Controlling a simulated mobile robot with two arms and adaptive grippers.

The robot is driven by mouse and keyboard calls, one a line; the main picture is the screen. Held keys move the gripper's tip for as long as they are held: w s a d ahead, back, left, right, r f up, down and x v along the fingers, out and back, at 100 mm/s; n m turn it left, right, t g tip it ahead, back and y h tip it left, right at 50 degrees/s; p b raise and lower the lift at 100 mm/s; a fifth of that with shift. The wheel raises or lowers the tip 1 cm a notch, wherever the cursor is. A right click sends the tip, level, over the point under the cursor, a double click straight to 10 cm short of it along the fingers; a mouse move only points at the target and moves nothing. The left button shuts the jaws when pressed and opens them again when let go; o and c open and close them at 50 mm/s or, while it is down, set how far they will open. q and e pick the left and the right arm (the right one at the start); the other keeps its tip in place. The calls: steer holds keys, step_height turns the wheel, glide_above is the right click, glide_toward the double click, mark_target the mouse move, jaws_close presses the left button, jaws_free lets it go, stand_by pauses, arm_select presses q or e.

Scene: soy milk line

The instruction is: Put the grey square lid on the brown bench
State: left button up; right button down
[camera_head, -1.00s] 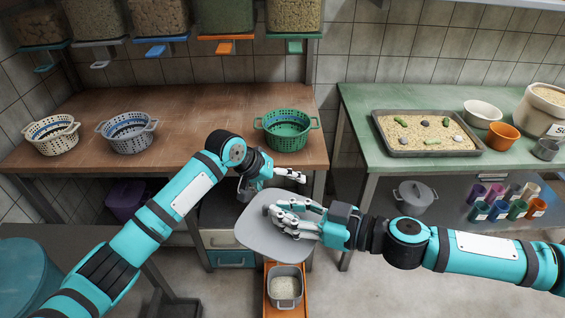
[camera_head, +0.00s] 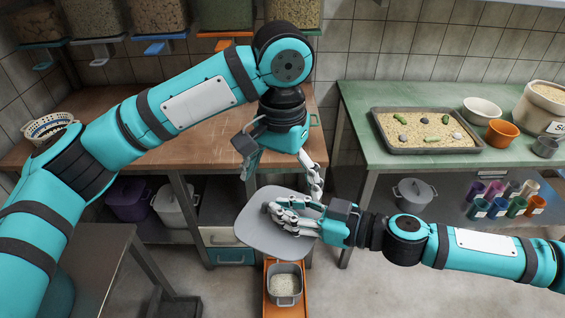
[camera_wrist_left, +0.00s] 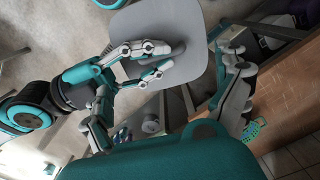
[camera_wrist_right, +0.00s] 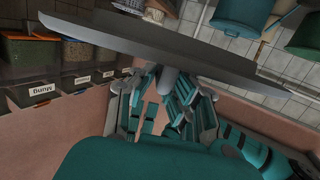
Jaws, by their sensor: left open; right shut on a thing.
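The grey square lid (camera_head: 258,240) is held in the air in front of the brown bench (camera_head: 105,103). My right gripper (camera_head: 285,215) is shut on the handle on the lid's upper face. The lid also shows in the left wrist view (camera_wrist_left: 190,25) and, edge on, in the right wrist view (camera_wrist_right: 160,45). My left gripper (camera_head: 284,178) is open and empty, just above and behind the lid, fingers pointing down. My left arm hides much of the bench top.
A square pot of pale grains (camera_head: 284,284) stands on an orange surface (camera_head: 284,311) below the lid. A green table (camera_head: 365,96) to the right holds a tray (camera_head: 428,153) and bowls.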

arm_select(q)
step_height(320, 180, down, 8)
steer(key=shift+f, duration=0.2)
steer(key=c, duration=1.2)
arm_select(e)
steer(key=c, duration=1.3)
jaws_free()
